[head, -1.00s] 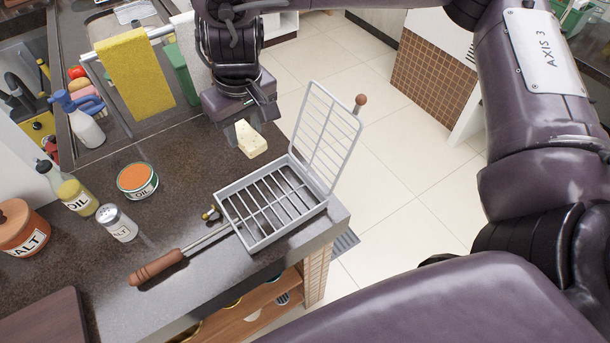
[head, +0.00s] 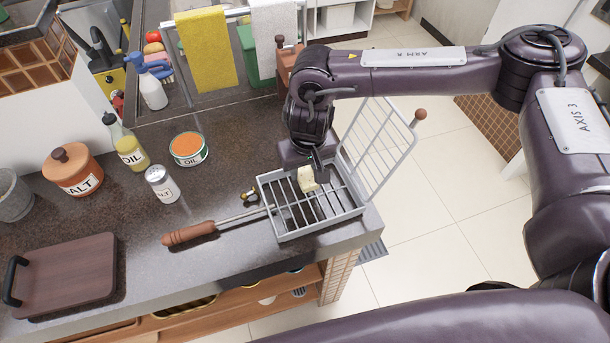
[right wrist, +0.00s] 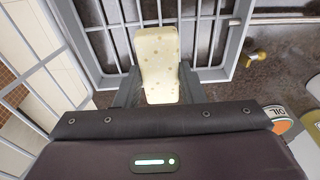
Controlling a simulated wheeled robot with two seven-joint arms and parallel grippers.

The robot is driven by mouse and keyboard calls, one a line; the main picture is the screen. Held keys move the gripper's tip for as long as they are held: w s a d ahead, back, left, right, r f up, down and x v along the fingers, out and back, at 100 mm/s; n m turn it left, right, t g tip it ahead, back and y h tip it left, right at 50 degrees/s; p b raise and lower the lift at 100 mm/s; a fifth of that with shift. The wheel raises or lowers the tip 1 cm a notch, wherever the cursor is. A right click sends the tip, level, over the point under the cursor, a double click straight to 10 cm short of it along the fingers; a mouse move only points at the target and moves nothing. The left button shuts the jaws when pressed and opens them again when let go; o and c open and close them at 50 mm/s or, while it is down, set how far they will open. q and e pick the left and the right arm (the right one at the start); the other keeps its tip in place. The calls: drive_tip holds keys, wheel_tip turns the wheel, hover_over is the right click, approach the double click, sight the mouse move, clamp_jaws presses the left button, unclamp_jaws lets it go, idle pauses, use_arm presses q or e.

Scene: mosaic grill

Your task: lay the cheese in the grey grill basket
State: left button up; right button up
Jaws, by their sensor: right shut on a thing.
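The cheese (head: 308,180) is a pale yellow block. My right gripper (head: 312,174) is shut on it and holds it over the grey grill basket (head: 278,236). In the right wrist view the cheese (right wrist: 157,58) sits between the two fingers (right wrist: 158,88), with the basket's bars beyond it. Whether the cheese touches the bars is hard to tell. The basket lies on the counter, its barred lid (head: 381,150) standing open on the far right side. Its wooden handle (head: 188,234) points left. My left gripper does not show.
A dark wooden board (head: 65,274) lies at the front left. The counter's right edge is close to the basket.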

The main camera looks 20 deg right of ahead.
sight(305, 179)
wheel_tip(305, 179, down, 4)
drive_tip(key=shift+f+p, duration=0.15)
drive_tip(key=shift+p, duration=0.2)
drive_tip(key=shift+f, duration=0.15)
drive_tip(key=o, duration=1)
drive_tip(key=r, duration=0.4)
drive_tip(key=s+r+b, duration=0.1)
drive_tip(key=r, duration=0.7)
drive_tip(key=shift+s+d+b, duration=0.1)
drive_tip(key=shift+s+b, duration=0.3)
